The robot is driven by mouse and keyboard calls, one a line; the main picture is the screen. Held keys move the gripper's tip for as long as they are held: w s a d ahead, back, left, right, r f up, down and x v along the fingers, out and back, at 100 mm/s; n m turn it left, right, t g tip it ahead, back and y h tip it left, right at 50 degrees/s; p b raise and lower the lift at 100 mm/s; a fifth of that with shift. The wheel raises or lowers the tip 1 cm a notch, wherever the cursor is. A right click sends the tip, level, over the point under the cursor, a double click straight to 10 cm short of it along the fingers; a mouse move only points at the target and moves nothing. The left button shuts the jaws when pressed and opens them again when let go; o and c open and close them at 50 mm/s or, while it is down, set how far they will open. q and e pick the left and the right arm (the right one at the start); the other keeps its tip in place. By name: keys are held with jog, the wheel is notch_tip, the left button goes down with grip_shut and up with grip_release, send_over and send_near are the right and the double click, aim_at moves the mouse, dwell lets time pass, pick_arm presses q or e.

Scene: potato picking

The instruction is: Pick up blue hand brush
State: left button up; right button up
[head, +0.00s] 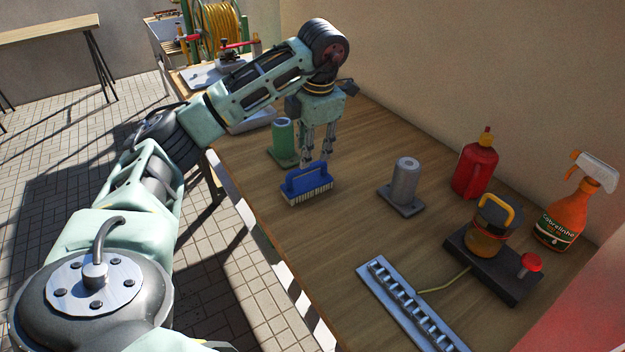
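The blue hand brush (307,182) lies on the wooden table, its pale bristles facing down and its blue back and handle up. My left gripper (318,164) points down from the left arm, just behind the brush. Its fingers show as two parallel grey pieces with a gap between them, and the tips end close to the brush's far edge. I cannot tell whether they touch it. Nothing shows between the fingers. My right gripper is not in the picture.
A green cylinder (283,140) stands left of the gripper; a grey cylinder (405,180) stands right of the brush. Farther right are a red bottle (475,171), an orange spray bottle (562,218) and a dark device (490,262). A metal strip (405,305) lies in front. The wooden tabletop (345,235) is clear before the brush.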

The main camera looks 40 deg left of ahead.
aim_at(308, 168)
pick_arm(q)
jog(key=shift+a+f, duration=0.15)
jog(key=shift+f, duration=0.75)
jog(key=f+p, duration=0.1)
jog(key=f, duration=0.1)
jog(key=f+p, duration=0.1)
jog(key=f, duration=0.1)
jog(key=shift+a+f, duration=0.2)
jog(key=shift+f, duration=0.05)
jog(key=shift+w+a+f, duration=0.1)
jog(key=shift+w+f, duration=0.05)
jog(key=shift+f, duration=0.3)
grip_shut()
